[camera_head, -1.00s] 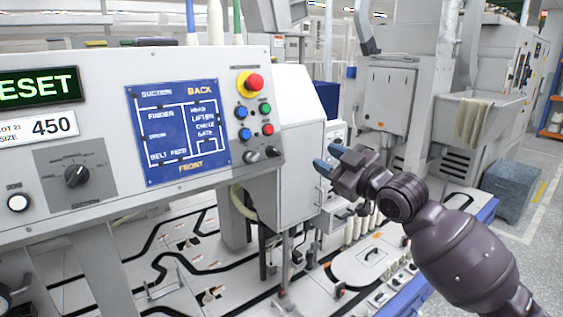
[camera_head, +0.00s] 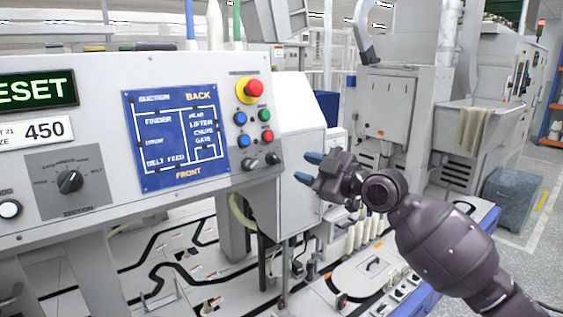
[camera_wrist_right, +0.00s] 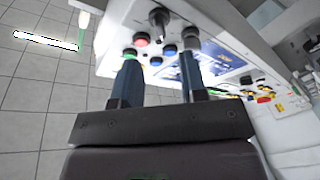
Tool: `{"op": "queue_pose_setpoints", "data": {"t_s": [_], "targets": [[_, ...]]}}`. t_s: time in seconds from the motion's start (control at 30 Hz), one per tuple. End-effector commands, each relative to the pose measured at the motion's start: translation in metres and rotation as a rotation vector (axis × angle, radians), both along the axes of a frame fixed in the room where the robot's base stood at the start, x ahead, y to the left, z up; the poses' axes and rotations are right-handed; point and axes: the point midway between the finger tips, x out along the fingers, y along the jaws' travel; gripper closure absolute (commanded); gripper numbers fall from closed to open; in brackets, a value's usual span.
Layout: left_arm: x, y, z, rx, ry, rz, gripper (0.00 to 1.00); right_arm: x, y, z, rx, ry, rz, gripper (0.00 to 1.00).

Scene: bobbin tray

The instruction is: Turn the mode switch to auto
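The grey control panel (camera_head: 100,215) carries two small dark selector switches, a left one (camera_head: 251,164) and a right one (camera_head: 272,158), at its lower right corner. A larger black rotary knob (camera_head: 70,181) sits on a dark plate at the left. I cannot read which one is the mode switch. My right gripper (camera_head: 308,168) is open and empty, just right of the panel, fingers pointing at it. In the right wrist view its two blue fingers (camera_wrist_right: 161,72) are apart, with a dark switch (camera_wrist_right: 160,20) beyond the gap. My left gripper is not in view.
Green, red and blue push buttons (camera_head: 240,118) and a red emergency stop (camera_head: 253,88) sit above the small switches. A white machine housing (camera_head: 300,110) stands behind my right gripper. A blue diagram plate (camera_head: 175,135) fills the panel's middle.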

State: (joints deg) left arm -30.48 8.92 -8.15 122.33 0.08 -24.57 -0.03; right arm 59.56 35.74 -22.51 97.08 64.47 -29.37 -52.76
Motion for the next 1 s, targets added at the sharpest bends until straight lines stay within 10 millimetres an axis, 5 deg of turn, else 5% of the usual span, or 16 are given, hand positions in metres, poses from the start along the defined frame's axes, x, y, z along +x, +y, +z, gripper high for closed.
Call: {"op": "queue_pose_setpoints", "data": {"t_s": [0.4,0.87,1.0], "targets": [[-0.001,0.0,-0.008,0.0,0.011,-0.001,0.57,0.042,0.049,-0.001,0.002,0.002,0.0,0.61],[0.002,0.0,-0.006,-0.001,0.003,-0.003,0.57,0.049,0.058,0.0,0.001,0.0,-0.001,0.61],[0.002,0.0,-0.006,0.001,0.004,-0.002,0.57,0.049,0.058,0.0,0.002,0.001,-0.001,0.78]]}}
